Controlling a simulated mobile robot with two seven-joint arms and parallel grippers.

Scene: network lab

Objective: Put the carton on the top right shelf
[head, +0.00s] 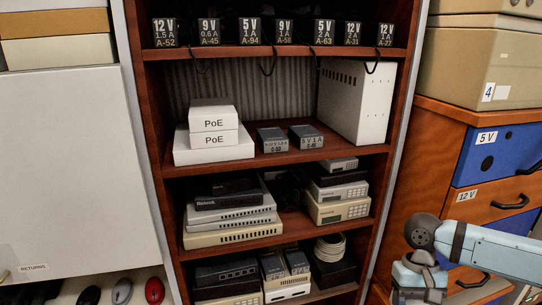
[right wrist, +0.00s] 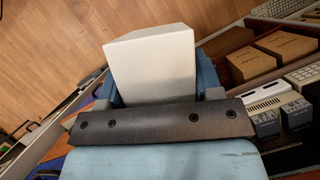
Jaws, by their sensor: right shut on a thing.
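A plain white carton (right wrist: 152,62) shows in the right wrist view between the blue fingers of my right gripper (right wrist: 158,88), which is shut on it. Wooden floor lies behind the carton. In the head view my right arm comes in at the lower right, in front of the drawers; the carton and the fingers are not visible there. My left gripper is not in view. The brown shelf unit (head: 275,52) stands in the middle. Its uppermost visible shelf bears a row of black labelled adapters (head: 250,32).
Below, a shelf holds white PoE boxes (head: 213,126), two grey adapters (head: 272,139) and a tall white case (head: 356,98). Lower shelves carry stacked devices. Right, a drawer cabinet (head: 440,172) bears a beige box (head: 480,65). A white panel (head: 70,170) stands left.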

